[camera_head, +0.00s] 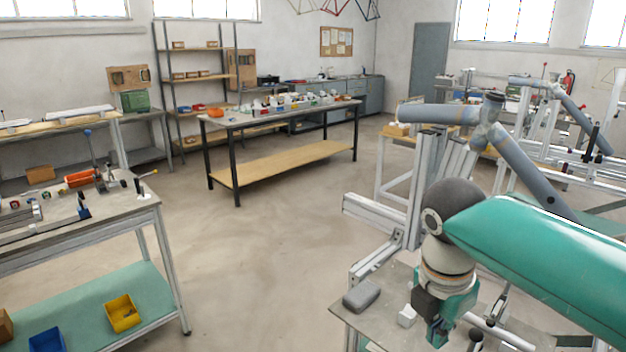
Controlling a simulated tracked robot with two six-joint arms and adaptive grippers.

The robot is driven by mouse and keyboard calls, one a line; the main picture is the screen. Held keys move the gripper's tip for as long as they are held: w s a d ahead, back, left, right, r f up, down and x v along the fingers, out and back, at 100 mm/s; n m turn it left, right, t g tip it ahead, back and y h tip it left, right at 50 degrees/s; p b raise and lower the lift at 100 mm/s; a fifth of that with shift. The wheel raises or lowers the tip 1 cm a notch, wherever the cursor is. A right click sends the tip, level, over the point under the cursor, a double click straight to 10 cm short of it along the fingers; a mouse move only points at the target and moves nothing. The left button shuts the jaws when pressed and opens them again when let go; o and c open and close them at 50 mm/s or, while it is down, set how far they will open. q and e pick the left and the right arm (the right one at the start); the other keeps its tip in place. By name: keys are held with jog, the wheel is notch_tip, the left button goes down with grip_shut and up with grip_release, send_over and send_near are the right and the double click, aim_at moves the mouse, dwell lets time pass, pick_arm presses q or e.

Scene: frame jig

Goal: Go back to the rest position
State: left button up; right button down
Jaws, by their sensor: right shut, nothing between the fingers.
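My right gripper (438,332) hangs at the end of my green right arm, which comes in from the right edge. It points down over a grey table at the lower right. Its fingers are small and dark green in the view, closed together, and nothing shows between them. A small white block (407,315) and a dark grey block (361,296) lie on that table just left of the gripper. My left gripper and left arm are not in the view.
The floor (270,260) between is clear.

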jog(key=a+f+m+g+y, duration=0.15)
jog(key=a+f+m, duration=0.3)
jog(key=f, duration=0.95)
jog(key=a+f+m+y, duration=0.3)
jog(key=f+m, duration=0.2)
jog(key=f, duration=1)
jog(key=s+a+f+m+t+y, duration=0.1)
jog(key=s+f+m, duration=1.2)
jog(key=f+m, duration=0.2)
jog(key=shift+s+a+f+m, duration=0.35)
jog(key=shift+s, duration=0.05)
jog(key=shift+d, duration=0.1)
